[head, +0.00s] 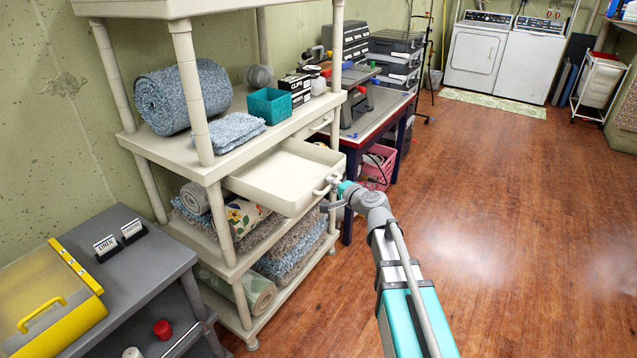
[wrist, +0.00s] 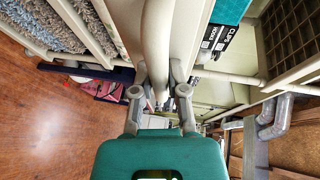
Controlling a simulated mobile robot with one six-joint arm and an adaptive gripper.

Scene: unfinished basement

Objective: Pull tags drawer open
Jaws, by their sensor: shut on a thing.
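A cream drawer (head: 278,180) stands well out from under the middle shelf of the cream shelving unit. It looks empty, and I see no readable label on it. Its front handle (head: 326,184) sticks out toward my arm. My gripper (head: 335,189) is at this handle and is shut on it. In the wrist view the two fingers of my gripper (wrist: 159,95) stand on either side of the handle (wrist: 159,80), below the pale drawer front (wrist: 185,35). The fingers partly hide the handle.
The cream shelf (head: 230,140) holds a blue-grey rolled rug (head: 182,97), a folded rug and a teal bin (head: 270,105). More rugs lie below. A grey cabinet (head: 130,270) with a yellow case (head: 50,300) stands at left. The wood floor at right is clear.

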